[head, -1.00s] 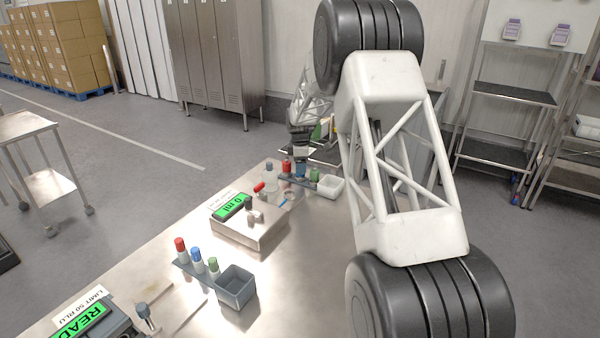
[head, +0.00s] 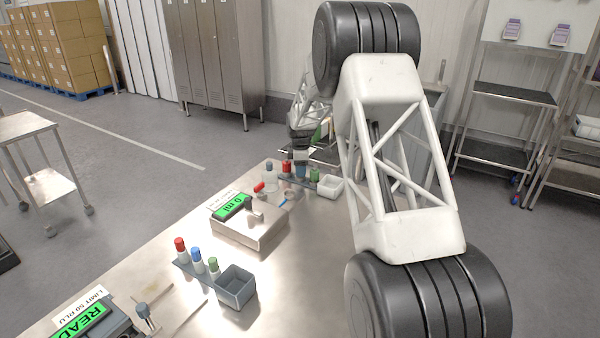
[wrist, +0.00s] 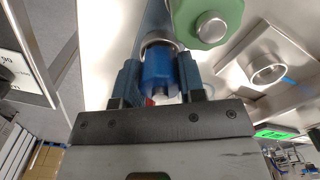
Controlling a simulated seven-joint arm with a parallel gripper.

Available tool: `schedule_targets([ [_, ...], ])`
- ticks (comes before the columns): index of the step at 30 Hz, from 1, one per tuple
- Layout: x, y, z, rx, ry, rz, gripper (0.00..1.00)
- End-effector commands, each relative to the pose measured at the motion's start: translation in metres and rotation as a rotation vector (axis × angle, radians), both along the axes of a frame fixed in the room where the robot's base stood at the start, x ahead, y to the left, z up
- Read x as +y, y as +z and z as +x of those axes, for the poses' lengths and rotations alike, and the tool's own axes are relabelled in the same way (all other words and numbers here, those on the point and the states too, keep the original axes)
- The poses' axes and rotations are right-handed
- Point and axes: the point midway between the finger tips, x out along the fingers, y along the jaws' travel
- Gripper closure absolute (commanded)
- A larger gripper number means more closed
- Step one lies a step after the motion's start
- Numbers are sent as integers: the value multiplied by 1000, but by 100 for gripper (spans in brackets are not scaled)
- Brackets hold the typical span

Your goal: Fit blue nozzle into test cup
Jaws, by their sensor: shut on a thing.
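My gripper (wrist: 160,88) is shut on the blue nozzle (wrist: 161,70), one finger on each side of it. A metal ring shows at the nozzle's far end; I cannot tell whether the nozzle sits in the rack. In the head view my gripper (head: 301,157) is small and at the far rack, with blue (head: 300,171) showing just below it. A round metal cup on a square metal base (wrist: 268,72), seemingly the test cup, stands right of the nozzle in the wrist view, apart from it. Its ring shows small in the head view (head: 290,195).
The green nozzle (wrist: 209,20) is close beside the blue one. The red nozzle (head: 286,166) stands left in the far rack, with a white bin (head: 330,186) at its right. A metering box (head: 250,228) reads 0 ml. A nearer rack (head: 190,265) adjoins a grey bin (head: 236,286).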

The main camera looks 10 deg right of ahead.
Motion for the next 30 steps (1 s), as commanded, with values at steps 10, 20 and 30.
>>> schedule_targets([
  [10, 0, 0, 0, 0, 0, 0, 100],
  [20, 0, 4, 0, -1, 0, 0, 100],
  [30, 0, 13, 0, 0, 0, 0, 100],
])
